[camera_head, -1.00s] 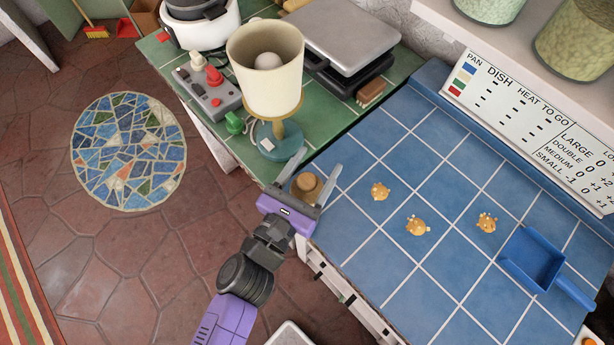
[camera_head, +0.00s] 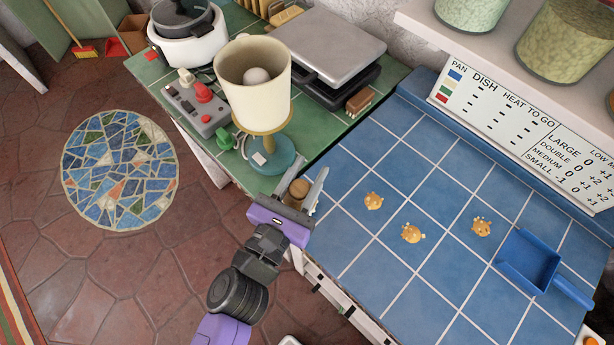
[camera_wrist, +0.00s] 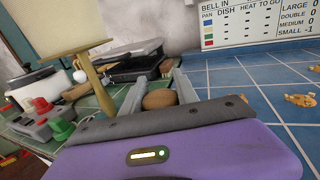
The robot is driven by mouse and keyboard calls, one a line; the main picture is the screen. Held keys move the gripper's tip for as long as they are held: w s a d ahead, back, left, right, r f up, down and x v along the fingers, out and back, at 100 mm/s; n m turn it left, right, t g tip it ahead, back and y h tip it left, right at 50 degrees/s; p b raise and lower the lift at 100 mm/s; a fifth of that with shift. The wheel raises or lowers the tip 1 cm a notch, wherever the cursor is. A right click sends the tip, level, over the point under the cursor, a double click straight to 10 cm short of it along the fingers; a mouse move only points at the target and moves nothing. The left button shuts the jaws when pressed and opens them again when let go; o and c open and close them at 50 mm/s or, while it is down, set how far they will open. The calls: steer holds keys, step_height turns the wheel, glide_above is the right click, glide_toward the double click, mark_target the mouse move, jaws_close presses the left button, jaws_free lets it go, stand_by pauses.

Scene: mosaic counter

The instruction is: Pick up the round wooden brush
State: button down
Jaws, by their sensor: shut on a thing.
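The round wooden brush (camera_head: 299,189) is between the two fingers of my gripper (camera_head: 303,187), at the left edge of the blue tiled counter. The fingers are shut on it. In the wrist view the brush's rounded brown top (camera_wrist: 160,99) shows between the fingers, just beyond the purple gripper body. Its lower part is hidden, so I cannot tell whether it still touches the counter.
A lamp (camera_head: 254,85) stands close behind my gripper. Three crumb piles, one of them here (camera_head: 411,233), and a blue dustpan (camera_head: 530,262) lie on the blue counter (camera_head: 375,275). A small brown-topped brush (camera_head: 359,101) lies near the grill (camera_head: 325,45).

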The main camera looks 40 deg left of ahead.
step_height(320, 180, up, 18)
steer(key=shift+f, duration=0.25)
stand_by(0.3)
steer(key=c, duration=1.6)
jaws_free()
steer(key=c, duration=0.4)
step_height(320, 180, up, 7)
steer(key=p, duration=0.7)
steer(key=shift+c, duration=0.2)
steer(key=shift+w+d, duration=0.1)
